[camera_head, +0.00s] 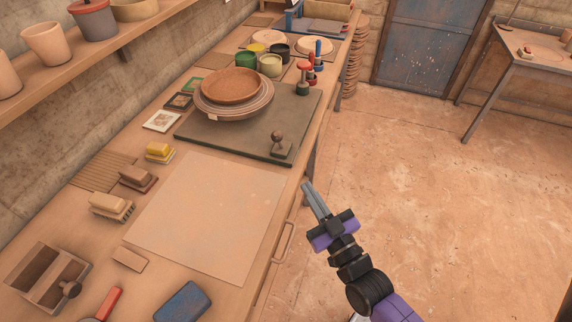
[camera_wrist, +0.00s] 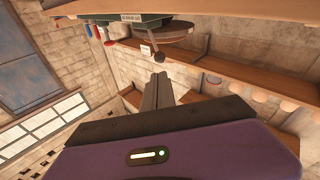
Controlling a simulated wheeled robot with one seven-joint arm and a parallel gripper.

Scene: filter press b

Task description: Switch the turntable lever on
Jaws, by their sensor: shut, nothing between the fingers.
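The turntable (camera_head: 236,107) is a round grey wheel on a dark green board (camera_head: 212,133), with a brown bowl (camera_head: 232,86) on top. Its lever (camera_head: 277,138) is a dark, ball-topped stick on a small block at the board's near right corner. In the wrist view, the lever's ball (camera_wrist: 159,57) hangs just above my fingertips, and the turntable wheel (camera_wrist: 165,35) lies behind it. My gripper (camera_head: 306,184) is shut and empty. It is beside the bench's right edge, nearer the camera than the lever and apart from it. The lever's exact setting is hard to tell.
A pale square sheet (camera_head: 205,215) lies on the bench in front of the turntable. Red and blue-handled tools (camera_head: 311,66) stand behind the lever. A drawer handle (camera_head: 283,242) sticks out from the bench's side. The floor (camera_head: 430,190) to the right is clear.

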